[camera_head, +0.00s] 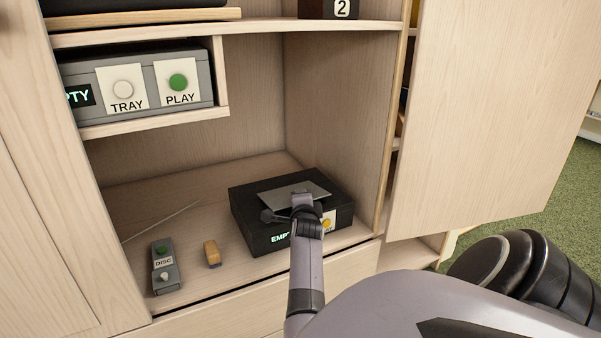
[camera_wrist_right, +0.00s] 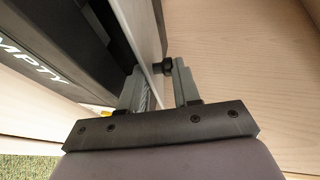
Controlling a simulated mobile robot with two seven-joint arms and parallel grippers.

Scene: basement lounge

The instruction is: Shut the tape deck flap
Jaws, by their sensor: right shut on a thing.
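The tape deck (camera_head: 262,229) is a black box on the cabinet's lower shelf, with a partly hidden "EMPTY" display and a yellow button (camera_head: 327,223) on its front. Its grey flap (camera_head: 277,197) is a thin plate standing open at the deck's top. My right gripper (camera_head: 303,200) is at the flap, in front of the deck. In the right wrist view the flap (camera_wrist_right: 148,30) runs between my right gripper's fingers (camera_wrist_right: 158,88), which are shut on it. The deck's dark front also shows there (camera_wrist_right: 45,50). My left gripper is not in view.
A grey "DISC" remote (camera_head: 165,268) and a small tan block (camera_head: 212,253) lie left of the deck. A grey unit with TRAY and PLAY buttons (camera_head: 150,82) sits on the shelf above. An open cabinet door (camera_head: 480,120) stands to the right.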

